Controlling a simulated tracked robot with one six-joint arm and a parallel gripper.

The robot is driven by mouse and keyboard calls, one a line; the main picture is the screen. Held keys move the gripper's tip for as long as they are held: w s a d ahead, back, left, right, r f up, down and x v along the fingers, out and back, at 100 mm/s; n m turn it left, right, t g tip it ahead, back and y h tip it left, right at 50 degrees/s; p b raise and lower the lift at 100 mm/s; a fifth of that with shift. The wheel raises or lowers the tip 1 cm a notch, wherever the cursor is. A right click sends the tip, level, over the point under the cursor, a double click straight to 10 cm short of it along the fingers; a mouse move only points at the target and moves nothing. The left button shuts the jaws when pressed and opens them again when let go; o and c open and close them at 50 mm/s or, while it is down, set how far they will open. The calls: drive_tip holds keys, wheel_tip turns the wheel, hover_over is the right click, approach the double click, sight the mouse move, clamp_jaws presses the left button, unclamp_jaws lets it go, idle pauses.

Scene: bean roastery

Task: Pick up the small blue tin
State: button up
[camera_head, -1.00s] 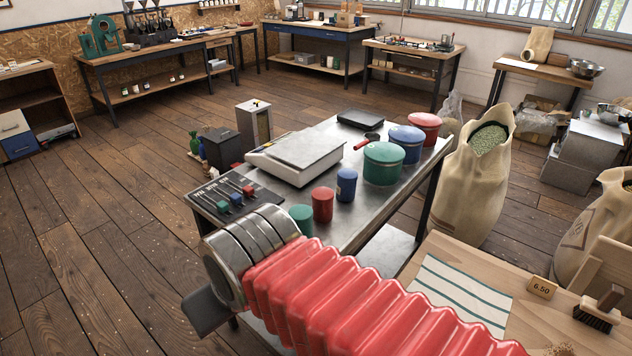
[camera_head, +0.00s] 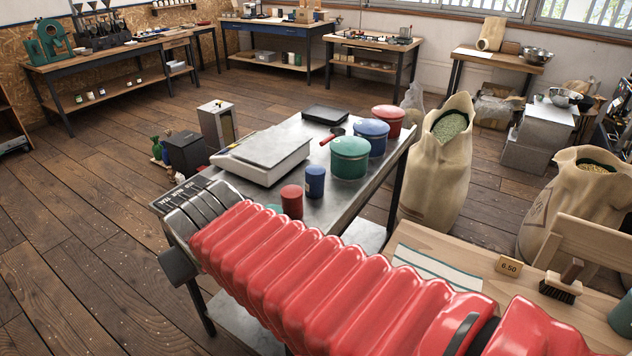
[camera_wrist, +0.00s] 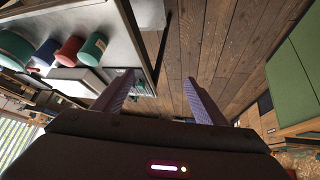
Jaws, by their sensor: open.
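The small blue tin (camera_head: 315,181) stands upright on the metal table (camera_head: 325,212), right of the small red tin (camera_head: 291,201) and in front of the large green tin (camera_head: 350,158). In the wrist view the small blue tin (camera_wrist: 46,52) is at the left, partly hidden between the large green tin and the small red one. My gripper (camera_wrist: 159,76) is open and empty, its fingers apart over the table edge and floor, well to the side of the blue tin. In the head view my red-sleeved arm crosses the near table end and hides most of a small green tin (camera_head: 273,208).
A scale (camera_head: 262,155) sits left of the tins. Large blue (camera_head: 371,138) and red (camera_head: 388,121) tins and a black flat device (camera_head: 326,115) stand farther back. An open sack (camera_head: 438,165) is right of the table.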

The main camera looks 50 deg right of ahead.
drive_tip(key=shift+o, duration=0.7)
drive_tip(key=w+d+m+h, duration=0.1)
drive_tip(key=w+d, duration=0.2)
drive_tip(key=d, duration=0.4)
drive_tip(key=w+d+m+t+h, duration=0.1)
drive_tip(key=w+d+h, duration=0.1)
drive_tip(key=d, duration=0.5)
drive_tip(key=shift+w+d, duration=0.15)
drive_tip(key=shift+w, duration=0.65)
drive_tip(key=w+d+f+m+t+h, duration=0.1)
drive_tip(key=w+d+f+h, duration=0.1)
drive_tip(key=d, duration=1.1)
drive_tip(key=m+t, duration=0.2)
drive_tip(key=t, duration=0.1)
approach(318, 181)
drive_tip(key=s+r, duration=0.1)
drive_tip(key=s, duration=0.1)
drive_tip(key=shift+w+a+r+y, duration=0.1)
drive_tip(key=shift+w+a+y, duration=0.05)
drive_tip(key=shift+a+y, duration=0.15)
drive_tip(key=shift+w, duration=0.1)
drive_tip(key=x, duration=0.8)
drive_tip(key=shift+w+d, duration=0.15)
drive_tip(key=shift+w, duration=0.1)
